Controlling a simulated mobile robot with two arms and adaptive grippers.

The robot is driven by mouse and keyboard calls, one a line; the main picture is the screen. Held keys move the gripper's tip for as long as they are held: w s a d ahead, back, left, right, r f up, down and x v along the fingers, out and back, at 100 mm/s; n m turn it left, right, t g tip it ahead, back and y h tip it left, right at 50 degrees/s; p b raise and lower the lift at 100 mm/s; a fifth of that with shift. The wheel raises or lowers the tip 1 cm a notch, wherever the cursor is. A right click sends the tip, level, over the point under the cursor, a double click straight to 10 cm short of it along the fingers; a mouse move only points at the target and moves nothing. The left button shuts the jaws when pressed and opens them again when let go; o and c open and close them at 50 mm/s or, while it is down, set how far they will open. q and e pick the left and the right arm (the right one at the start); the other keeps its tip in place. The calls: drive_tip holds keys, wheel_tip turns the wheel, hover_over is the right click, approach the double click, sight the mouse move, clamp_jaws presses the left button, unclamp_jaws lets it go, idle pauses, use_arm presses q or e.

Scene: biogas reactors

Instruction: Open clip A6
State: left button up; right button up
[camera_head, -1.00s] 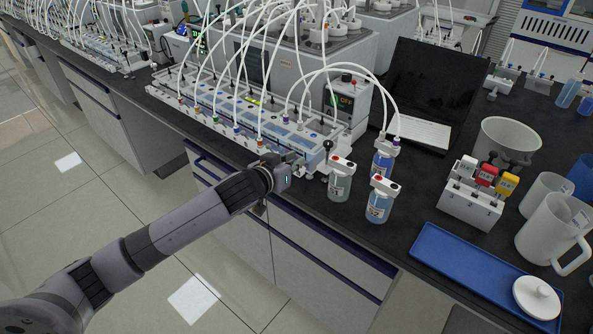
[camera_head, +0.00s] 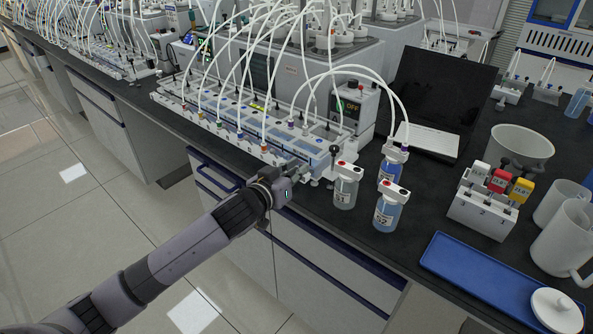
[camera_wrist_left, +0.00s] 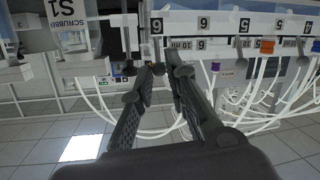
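The white reactor rack (camera_head: 225,122) has tubing and a row of clips along its front edge. My left gripper (camera_head: 303,169) is at the rack's front right corner in the head view. In the left wrist view, the picture is upside down and the two dark fingers of the left gripper (camera_wrist_left: 163,72) are apart with a narrow gap. A small dark clip part (camera_wrist_left: 158,67) lies at the gap, close to the fingertips; I cannot tell whether they touch it. Number labels 5 and 6 show on the rack (camera_wrist_left: 225,24), but I cannot read A6. My right gripper is out of view.
Three capped bottles stand right of the gripper, the nearest one (camera_head: 345,190) close to it. Behind are a pump box (camera_head: 355,105) and a laptop (camera_head: 440,90). A clamp block (camera_head: 483,212) and a blue tray (camera_head: 480,268) are farther right.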

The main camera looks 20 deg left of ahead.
use_arm(q)
drive_tip(key=o, duration=0.4)
drive_tip(key=shift+c, duration=0.2)
drive_tip(key=shift+s, duration=0.1)
drive_tip(key=v, duration=1.2)
